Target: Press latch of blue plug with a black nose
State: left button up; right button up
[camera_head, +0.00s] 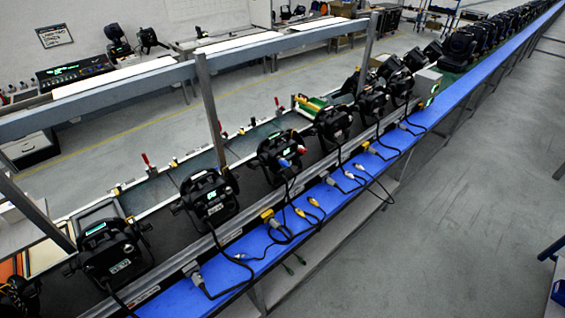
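A small blue connector (284,162) shows at the right side of a black par can (279,157) in the middle of the line. It is too small for me to tell whether it has a black nose or where its latch is. A red connector (301,149) sits just to the right of it. Neither of my grippers is in view.
Several black par cans, such as a nearer one (211,196), stand in a row on the dark conveyor. A blue shelf (240,262) runs along its front, with loose black cables and yellow and grey plugs (268,216). A metal rail (215,110) on posts stands behind. The grey floor (470,180) at right is clear.

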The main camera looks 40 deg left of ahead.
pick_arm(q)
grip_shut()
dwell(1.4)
